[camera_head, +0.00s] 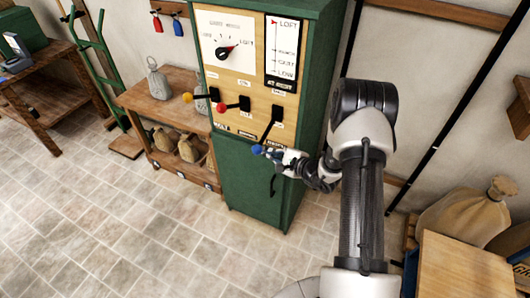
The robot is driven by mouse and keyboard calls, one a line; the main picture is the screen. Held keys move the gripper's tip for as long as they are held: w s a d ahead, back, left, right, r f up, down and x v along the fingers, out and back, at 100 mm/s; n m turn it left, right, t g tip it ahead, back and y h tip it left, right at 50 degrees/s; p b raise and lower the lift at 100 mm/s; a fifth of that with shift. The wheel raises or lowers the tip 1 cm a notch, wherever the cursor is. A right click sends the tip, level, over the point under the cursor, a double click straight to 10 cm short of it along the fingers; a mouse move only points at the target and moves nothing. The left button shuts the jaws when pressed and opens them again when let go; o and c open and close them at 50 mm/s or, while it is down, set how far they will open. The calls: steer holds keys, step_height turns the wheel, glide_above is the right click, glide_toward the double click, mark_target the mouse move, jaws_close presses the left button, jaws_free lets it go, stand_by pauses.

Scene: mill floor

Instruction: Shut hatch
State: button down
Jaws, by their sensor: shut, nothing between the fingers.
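A green cabinet (325,75) with a pale control panel (257,85) stands at the centre. Three levers come out of the panel: one with a yellow knob (187,97), one with a red knob (221,107) and one with a blue knob (257,149). The yellow and red levers stick out to the left; the blue lever slants down. My gripper (277,155) is shut and empty, just right of the blue knob; I cannot tell whether it touches. The labels by the levers are too small to read, so I cannot tell which is the hatch's. No hatch is plainly visible.
A wooden shelf (165,95) with sacks stands left. A sack (462,215) and a wooden box (465,270) are at right. The tiled floor at front left is clear.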

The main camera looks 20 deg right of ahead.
step_height(320, 180, up, 11)
steer(key=m+g+y+p, duration=0.2)
steer(key=m+g+p, duration=0.1)
steer(key=p, duration=0.4)
steer(key=shift+d+m, duration=0.15)
steer(key=shift+m, duration=0.55)
steer(key=shift+w+r, duration=0.15)
steer(key=shift+r, duration=0.05)
step_height(320, 180, down, 4)
steer(key=b, duration=0.4)
steer(key=p+v, duration=0.1)
steer(key=v, duration=0.9)
steer(key=shift+d+p, duration=0.4)
steer(key=shift+d, duration=0.1)
steer(key=shift+f, duration=0.15)
